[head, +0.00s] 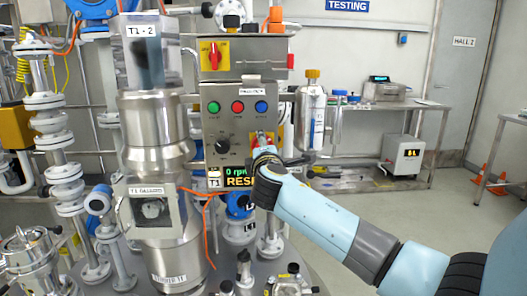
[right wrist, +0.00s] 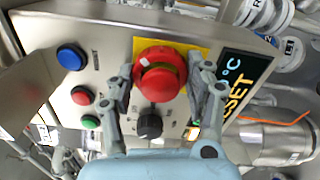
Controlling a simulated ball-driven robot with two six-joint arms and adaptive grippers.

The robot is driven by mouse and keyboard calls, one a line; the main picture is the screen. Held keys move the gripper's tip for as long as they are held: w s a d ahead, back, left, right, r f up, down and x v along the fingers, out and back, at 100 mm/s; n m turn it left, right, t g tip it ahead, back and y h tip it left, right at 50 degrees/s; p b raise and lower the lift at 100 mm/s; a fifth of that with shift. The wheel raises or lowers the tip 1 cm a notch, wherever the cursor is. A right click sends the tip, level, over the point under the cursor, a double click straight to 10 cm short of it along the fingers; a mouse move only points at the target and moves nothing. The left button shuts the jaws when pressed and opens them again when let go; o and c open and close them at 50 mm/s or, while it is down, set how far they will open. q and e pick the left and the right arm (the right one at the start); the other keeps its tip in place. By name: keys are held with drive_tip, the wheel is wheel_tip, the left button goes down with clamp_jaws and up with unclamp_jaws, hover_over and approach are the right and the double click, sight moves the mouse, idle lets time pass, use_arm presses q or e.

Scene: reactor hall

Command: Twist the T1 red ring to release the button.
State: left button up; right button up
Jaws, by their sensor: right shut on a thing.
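The T1 red ring (right wrist: 160,75) is a round red mushroom-shaped head on a yellow plate (right wrist: 202,47) on the steel control box. My right gripper (right wrist: 160,66) has one finger on each side of the ring and is shut on it. In the head view my right gripper (head: 264,145) reaches the box's lower right and mostly hides the ring. My left gripper is not in view.
The control box (head: 222,150) also carries green (head: 214,107), red (head: 238,107) and blue (head: 261,107) buttons and a black knob (head: 222,146). A steel vessel (head: 155,130) stands close on the left. A gas bottle (head: 312,112) hangs on the right.

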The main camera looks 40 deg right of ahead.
drive_tip(key=shift+f, duration=0.1)
drive_tip(key=o, duration=1.2)
drive_tip(key=shift+s, duration=0.1)
drive_tip(key=shift+s+a, duration=0.15)
drive_tip(key=v, duration=1.1)
drive_tip(key=shift+s+a, duration=0.15)
drive_tip(key=shift+s, duration=0.05)
